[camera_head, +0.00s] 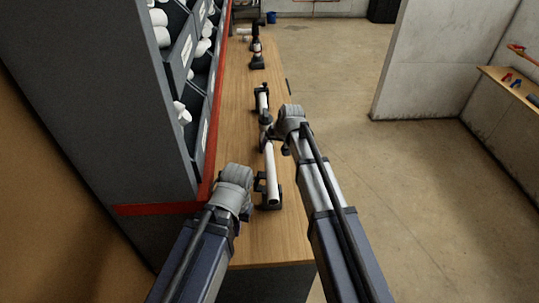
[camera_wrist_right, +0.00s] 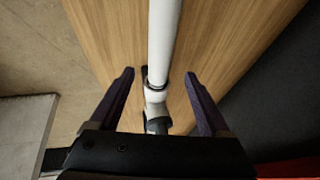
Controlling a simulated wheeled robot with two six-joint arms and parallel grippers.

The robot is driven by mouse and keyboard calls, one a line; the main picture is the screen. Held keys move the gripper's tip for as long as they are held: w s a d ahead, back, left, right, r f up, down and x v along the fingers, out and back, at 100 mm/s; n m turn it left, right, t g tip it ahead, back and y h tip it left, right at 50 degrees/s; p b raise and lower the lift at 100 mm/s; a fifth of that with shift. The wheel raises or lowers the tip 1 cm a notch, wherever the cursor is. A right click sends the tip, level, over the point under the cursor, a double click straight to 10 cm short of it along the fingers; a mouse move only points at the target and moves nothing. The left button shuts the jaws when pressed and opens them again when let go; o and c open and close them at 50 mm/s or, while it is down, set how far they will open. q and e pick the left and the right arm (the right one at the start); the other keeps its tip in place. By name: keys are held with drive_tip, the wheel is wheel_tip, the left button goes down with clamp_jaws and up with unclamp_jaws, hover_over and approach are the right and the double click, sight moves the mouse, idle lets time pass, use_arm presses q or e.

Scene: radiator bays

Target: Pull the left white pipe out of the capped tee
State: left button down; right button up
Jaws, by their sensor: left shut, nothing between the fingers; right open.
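Two white pipes lie in line along the wooden bench in the head view: a nearer one (camera_head: 271,178) and a farther one (camera_head: 262,101). I cannot tell which is the left one. The tee between them is mostly hidden by my right gripper (camera_head: 277,138). In the right wrist view, a white pipe (camera_wrist_right: 164,40) runs down to a white fitting (camera_wrist_right: 154,96), likely the tee, with a dark ring at the joint. My right gripper is open, its fingers on either side of the fitting, apart from it. My left gripper (camera_head: 256,186) is shut and empty, beside the nearer pipe.
Dark holders (camera_head: 269,204) support the pipes on the bench (camera_head: 236,120). A shelf of grey bins (camera_head: 180,62) with white fittings and a red edge stands close on the left. A black tool (camera_head: 257,52) stands farther along. Open floor (camera_head: 340,100) lies to the right.

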sight(270, 154)
drive_tip(key=shift+w+f+b, duration=0.1)
drive_tip(key=shift+f+b, duration=0.4)
use_arm(q)
wheel_tip(270, 154, down, 7)
drive_tip(key=b, duration=0.6)
drive_tip(key=shift+f, duration=0.1)
use_arm(e)
drive_tip(key=x, duration=0.6)
drive_tip(key=shift+w+a+f, duration=0.15)
drive_tip(key=shift+f, duration=0.2)
clamp_jaws()
